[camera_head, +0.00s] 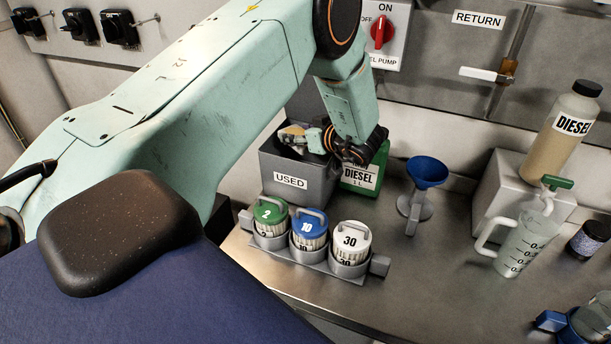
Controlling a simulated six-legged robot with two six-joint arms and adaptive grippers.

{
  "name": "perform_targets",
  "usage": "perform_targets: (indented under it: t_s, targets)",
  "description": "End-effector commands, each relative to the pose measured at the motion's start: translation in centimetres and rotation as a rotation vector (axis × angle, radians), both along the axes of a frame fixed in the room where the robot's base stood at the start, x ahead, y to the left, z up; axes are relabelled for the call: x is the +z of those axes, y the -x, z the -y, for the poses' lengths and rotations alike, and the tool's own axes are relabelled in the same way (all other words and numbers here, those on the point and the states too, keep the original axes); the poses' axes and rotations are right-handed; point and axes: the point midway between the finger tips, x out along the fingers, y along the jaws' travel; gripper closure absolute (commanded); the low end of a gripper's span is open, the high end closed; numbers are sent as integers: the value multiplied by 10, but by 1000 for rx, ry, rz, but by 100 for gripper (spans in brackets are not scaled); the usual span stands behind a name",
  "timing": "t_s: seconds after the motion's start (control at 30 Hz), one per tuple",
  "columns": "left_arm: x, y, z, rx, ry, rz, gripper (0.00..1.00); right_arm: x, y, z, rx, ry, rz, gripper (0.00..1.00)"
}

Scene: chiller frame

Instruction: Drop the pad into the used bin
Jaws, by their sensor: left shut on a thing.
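The used bin (318,186) is a grey box labelled USED on the steel counter, left of centre. My left gripper (311,141) reaches in from above and is over the bin's opening. It is shut on the pad (293,135), a small pale and tan piece at its fingertips. The pad appears at or just above the rim; its exact height is hard to tell. My left wrist and fingers hide part of the bin's back and right side. My right gripper is out of view.
A green diesel can (361,178) stands against the bin's right side. In front is a rack (345,268) with green, blue and white numbered filters. A blue funnel (427,172), a measuring jug (521,236) and a diesel bottle (570,125) stand to the right.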

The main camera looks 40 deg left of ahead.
Motion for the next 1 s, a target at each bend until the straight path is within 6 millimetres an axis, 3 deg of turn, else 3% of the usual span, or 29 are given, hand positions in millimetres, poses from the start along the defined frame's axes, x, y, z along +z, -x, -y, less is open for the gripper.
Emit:
perform_targets:
  t_s: [0.27,0.3,0.6,1.0]
  targets:
    - [-1,-1,-1,0,0,1,80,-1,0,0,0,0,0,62]
    - [-1,-1,-1,0,0,1,41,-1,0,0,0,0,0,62]
    - [-1,-1,-1,0,0,1,16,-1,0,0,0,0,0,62]
    - [1,-1,5,-1,0,1,16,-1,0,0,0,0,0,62]
